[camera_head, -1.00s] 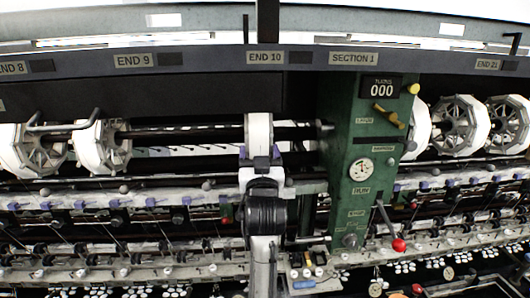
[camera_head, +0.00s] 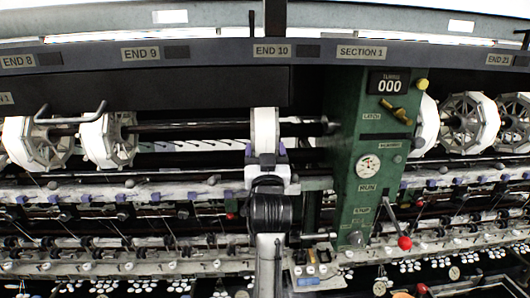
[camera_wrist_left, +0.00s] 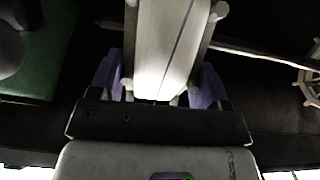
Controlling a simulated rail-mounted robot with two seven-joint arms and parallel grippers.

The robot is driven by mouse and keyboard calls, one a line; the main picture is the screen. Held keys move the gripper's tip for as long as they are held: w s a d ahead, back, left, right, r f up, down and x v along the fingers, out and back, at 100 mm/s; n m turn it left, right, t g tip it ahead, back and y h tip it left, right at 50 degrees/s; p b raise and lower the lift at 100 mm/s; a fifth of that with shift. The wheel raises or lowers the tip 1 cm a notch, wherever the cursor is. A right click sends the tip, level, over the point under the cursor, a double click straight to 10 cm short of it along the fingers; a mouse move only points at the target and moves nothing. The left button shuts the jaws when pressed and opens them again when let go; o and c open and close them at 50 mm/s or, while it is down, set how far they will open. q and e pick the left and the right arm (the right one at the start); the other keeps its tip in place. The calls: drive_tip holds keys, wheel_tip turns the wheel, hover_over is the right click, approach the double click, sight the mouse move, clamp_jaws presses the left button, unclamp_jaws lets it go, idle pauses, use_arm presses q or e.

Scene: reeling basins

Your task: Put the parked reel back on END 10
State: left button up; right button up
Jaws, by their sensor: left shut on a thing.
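The reel (camera_head: 265,127) is white and shows edge-on under the END 10 label (camera_head: 271,50) in the head view. My left gripper (camera_head: 266,152) is just below it, its purple fingers shut on the reel's lower part. In the left wrist view the reel (camera_wrist_left: 168,45) stands between the purple fingers of the left gripper (camera_wrist_left: 162,88). A dark horizontal shaft (camera_head: 205,127) runs at the reel's height. I cannot tell whether the reel sits on it or is in front of it. My right gripper is not in view.
White reels (camera_head: 107,140) stand to the left under END 9, and more (camera_head: 468,122) stand on the right. The green section post (camera_head: 372,150) with dials and a red-knobbed lever (camera_head: 404,242) is close on the right of the held reel. A rail of guides runs below.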

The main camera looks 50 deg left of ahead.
use_arm(q)
drive_tip(key=o, duration=1.1)
drive_tip(key=shift+c, duration=0.2)
drive_tip(key=shift+s+d+f, duration=0.25)
drive_tip(key=shift+d+f, duration=0.05)
drive_tip(key=shift+d, duration=0.1)
drive_tip(key=b+v, duration=0.4)
drive_tip(key=v, duration=0.8)
drive_tip(key=shift+r, duration=0.15)
